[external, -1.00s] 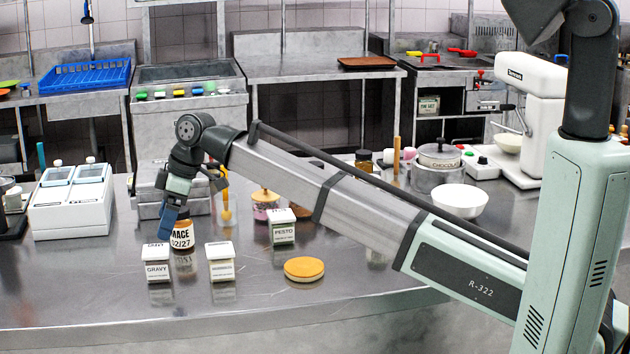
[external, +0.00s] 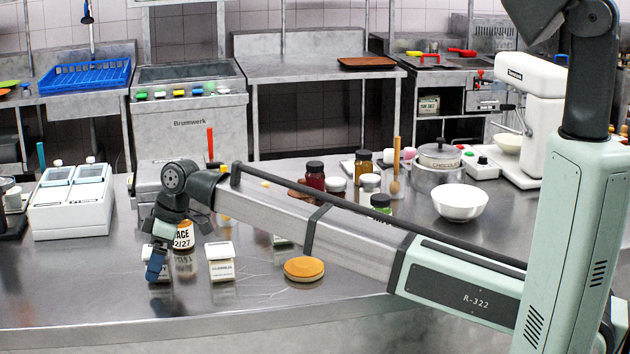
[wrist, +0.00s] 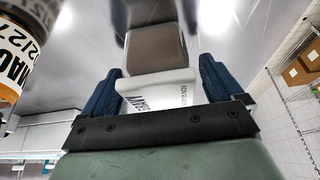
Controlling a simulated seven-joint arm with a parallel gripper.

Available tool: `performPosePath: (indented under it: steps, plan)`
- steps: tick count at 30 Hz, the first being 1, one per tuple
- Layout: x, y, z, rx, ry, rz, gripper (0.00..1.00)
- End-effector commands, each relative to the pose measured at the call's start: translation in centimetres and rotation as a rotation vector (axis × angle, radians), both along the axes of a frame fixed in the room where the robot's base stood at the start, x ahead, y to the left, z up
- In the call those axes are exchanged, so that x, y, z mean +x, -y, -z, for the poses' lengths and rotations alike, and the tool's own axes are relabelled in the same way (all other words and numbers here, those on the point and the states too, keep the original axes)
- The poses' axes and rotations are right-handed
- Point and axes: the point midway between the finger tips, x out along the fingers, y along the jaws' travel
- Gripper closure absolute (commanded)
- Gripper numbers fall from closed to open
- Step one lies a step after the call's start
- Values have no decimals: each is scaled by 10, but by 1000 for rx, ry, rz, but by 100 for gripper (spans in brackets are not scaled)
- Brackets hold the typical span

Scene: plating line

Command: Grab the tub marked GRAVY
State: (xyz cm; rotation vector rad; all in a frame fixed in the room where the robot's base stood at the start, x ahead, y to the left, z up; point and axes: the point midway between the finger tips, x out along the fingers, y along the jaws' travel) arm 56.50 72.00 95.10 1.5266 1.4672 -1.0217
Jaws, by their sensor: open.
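The GRAVY tub (external: 158,276) stands on the steel counter at the front left, mostly hidden behind my gripper in the external view. In the wrist view its white lid (wrist: 155,88) with the word GRAVY and its brownish body (wrist: 155,48) show between my blue fingers. My gripper (wrist: 160,85) is open, with one finger on each side of the tub. In the external view my gripper (external: 155,268) points down at the tub. I cannot tell whether the fingers touch it.
The MACE jar (external: 184,238) stands close behind and to the right of the tub; it also shows at the left of the wrist view (wrist: 12,65). Another white-lidded tub (external: 221,264) stands to the right, and a round orange-topped lid (external: 304,268) lies further right. The counter's front is clear.

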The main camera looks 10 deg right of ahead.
Motion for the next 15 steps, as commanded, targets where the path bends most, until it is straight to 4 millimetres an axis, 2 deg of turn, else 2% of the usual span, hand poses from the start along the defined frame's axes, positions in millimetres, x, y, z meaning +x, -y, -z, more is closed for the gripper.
performPosePath:
  steps: [8, 15]
  plan:
    - [0, -2, 5, 1, 1, 0, 6]
    - [0, -2, 5, 1, 1, 0, 28]
